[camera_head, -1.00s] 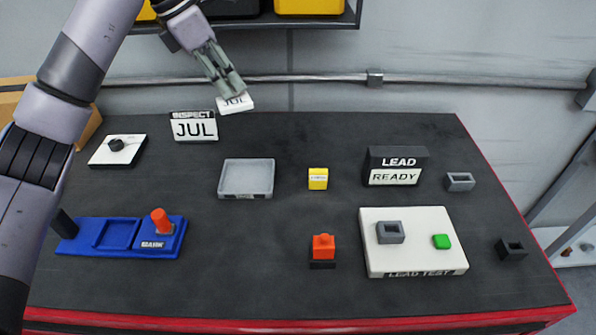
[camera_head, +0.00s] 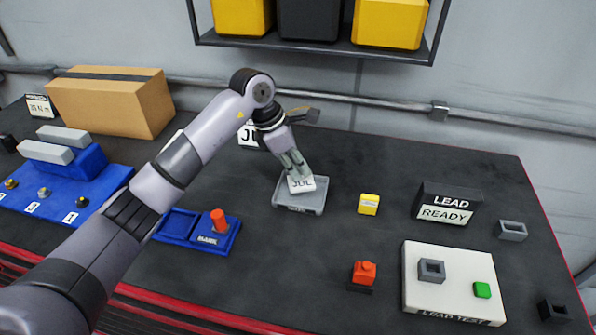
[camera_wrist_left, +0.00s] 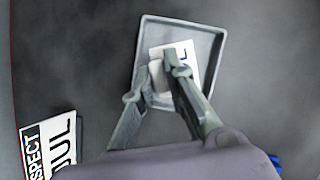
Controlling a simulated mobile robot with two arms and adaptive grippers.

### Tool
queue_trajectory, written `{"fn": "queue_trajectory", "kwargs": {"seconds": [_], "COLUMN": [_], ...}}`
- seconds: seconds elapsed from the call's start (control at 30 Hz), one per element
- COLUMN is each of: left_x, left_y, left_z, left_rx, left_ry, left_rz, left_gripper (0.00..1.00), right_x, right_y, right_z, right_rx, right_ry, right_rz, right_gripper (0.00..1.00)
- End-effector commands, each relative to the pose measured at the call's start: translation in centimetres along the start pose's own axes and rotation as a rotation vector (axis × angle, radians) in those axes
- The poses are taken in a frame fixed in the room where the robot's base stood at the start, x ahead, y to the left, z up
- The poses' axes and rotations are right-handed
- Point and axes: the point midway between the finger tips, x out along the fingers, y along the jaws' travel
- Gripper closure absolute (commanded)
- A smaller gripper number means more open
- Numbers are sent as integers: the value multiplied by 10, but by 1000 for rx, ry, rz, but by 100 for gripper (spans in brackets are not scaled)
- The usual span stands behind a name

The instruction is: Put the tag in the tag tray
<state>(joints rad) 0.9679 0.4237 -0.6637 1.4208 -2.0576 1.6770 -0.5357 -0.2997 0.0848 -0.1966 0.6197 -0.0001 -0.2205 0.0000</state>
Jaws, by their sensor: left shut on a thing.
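I cannot tell whether the tag touches the tray floor. The tray is otherwise empty. My right gripper is not in view.
An "INSPECT JUL" sign (camera_wrist_left: 50,145) stands behind the tray, partly hidden by my arm in the head view. A yellow block (camera_head: 368,204) is right of the tray.

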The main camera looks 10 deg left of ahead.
Motion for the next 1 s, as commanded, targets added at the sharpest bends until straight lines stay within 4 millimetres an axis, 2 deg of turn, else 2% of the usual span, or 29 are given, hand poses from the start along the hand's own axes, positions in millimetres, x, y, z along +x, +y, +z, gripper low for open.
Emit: {"fn": "queue_trajectory", "kwargs": {"seconds": [0.2, 0.57, 0.6, 0.87, 1.0], "left_x": [26, 32, 30, 30, 30], "left_y": [0, 0, 0, 0, 0], "left_z": [-11, -13, -12, -12, -12], "left_rx": [-1, 0, 0, 0, 0], "left_ry": [1, 1, 1, 1, 1], "left_rz": [-2, 0, 0, -1, -1], "left_gripper": [100, 100, 85, 68, 67], "right_x": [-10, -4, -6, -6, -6], "right_y": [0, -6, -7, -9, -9], "right_z": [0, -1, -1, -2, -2], "right_rx": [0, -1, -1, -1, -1], "right_ry": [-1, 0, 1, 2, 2], "right_rz": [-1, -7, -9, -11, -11], "right_gripper": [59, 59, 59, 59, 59]}}
